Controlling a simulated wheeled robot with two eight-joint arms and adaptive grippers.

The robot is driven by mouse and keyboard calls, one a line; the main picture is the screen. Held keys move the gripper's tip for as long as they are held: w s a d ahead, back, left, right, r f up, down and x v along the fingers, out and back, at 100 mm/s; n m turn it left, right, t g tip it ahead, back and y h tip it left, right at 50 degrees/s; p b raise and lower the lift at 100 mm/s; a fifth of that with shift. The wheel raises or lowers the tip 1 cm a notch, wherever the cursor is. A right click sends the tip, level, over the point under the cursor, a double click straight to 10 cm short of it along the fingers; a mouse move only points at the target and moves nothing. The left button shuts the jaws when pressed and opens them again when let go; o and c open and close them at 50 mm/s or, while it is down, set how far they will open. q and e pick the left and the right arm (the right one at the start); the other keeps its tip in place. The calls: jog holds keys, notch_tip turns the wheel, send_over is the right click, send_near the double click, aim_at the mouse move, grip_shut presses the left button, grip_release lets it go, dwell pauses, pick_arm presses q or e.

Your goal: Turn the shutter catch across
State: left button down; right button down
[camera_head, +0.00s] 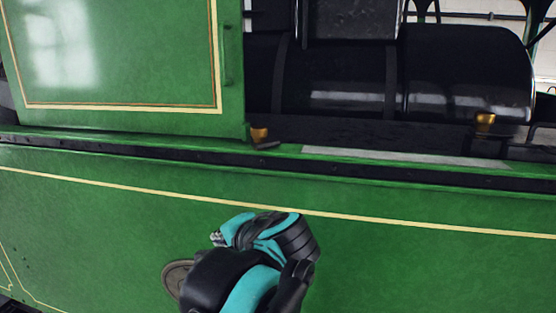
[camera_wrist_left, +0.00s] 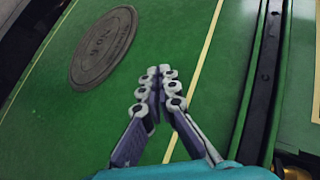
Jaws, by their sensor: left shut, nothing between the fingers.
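A green shutter panel (camera_head: 120,60) with a cream lined border fills the upper left of the head view. At its lower right corner is a small brass piece (camera_head: 259,134) with a short dark lever (camera_head: 267,145) beside it on the ledge; this looks like the catch. My left gripper (camera_head: 217,238) is below the ledge, in front of the green side panel and apart from the catch. In the left wrist view its fingers (camera_wrist_left: 160,75) are shut together and empty. My right gripper is not in view.
A round plaque (camera_head: 175,275) is on the side panel, partly behind my left arm; it also shows in the left wrist view (camera_wrist_left: 103,46). A dark riveted ledge (camera_head: 380,172) runs across above. A black boiler (camera_head: 465,75) and another brass fitting (camera_head: 485,121) are at the right.

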pick_arm(q)
jog(key=d+r+n+t+y+b, duration=0.1)
jog(key=d+r+n+t+b, duration=0.15)
jog(key=d+r+n, duration=0.6)
jog(key=n+t+y+b, duration=0.1)
jog(key=n+t, duration=0.3)
jog(key=n, duration=0.2)
send_near(277, 142)
jog(key=shift+g, duration=0.25)
jog(key=p+x, duration=0.1)
jog(key=x, duration=0.6)
jog(key=shift+d+r+p, duration=0.1)
jog(key=shift+r+p, duration=0.1)
jog(key=shift+p, duration=0.15)
